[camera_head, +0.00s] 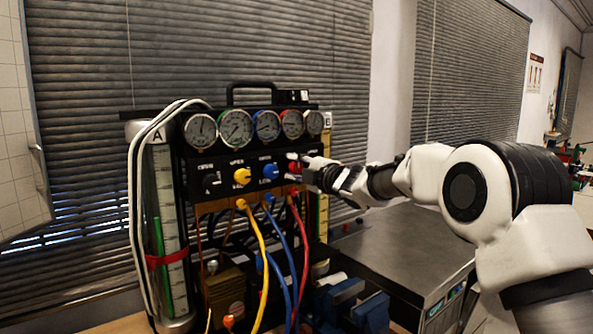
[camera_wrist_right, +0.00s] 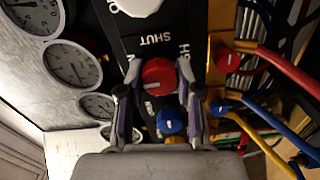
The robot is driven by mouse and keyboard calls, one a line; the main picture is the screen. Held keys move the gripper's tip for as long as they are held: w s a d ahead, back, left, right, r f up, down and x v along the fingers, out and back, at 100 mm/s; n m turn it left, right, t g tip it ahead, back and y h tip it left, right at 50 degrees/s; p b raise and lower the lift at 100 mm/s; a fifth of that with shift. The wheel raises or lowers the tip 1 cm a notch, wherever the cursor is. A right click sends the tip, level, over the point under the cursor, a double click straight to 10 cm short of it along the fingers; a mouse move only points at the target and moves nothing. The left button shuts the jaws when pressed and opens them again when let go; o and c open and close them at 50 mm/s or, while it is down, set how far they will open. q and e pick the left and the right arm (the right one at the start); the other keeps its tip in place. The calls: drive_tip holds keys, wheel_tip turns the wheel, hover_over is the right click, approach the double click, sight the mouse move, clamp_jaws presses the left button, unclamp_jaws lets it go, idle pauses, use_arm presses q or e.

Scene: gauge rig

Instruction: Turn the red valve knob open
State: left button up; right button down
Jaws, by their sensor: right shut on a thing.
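The red valve knob (camera_wrist_right: 158,74) sits on the black panel of the gauge rig, between the fingertips of my right gripper (camera_wrist_right: 157,88) in the right wrist view. The fingers are shut on it, one on each side. In the head view my right gripper (camera_head: 302,168) reaches the right end of the knob row and mostly hides the red knob (camera_head: 293,178). A white pointer line shows on the knob's face, and the word SHUT is printed near it. My left gripper is in neither view.
Blue (camera_head: 270,171), yellow (camera_head: 242,176) and black (camera_head: 211,181) knobs line the panel left of the red one. Several round gauges (camera_head: 237,127) sit above. Yellow, blue and red hoses (camera_head: 303,240) hang below. A dark metal-topped cabinet (camera_head: 400,245) stands at right.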

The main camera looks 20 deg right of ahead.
drive_tip(key=shift+r, duration=0.3)
drive_tip(key=c, duration=0.8)
unclamp_jaws()
drive_tip(key=shift+w+d, duration=0.1)
drive_tip(key=shift+o, duration=0.2)
drive_tip(key=shift+w+f, duration=0.1)
drive_tip(key=shift+f, duration=0.15)
drive_tip(key=v, duration=1.2)
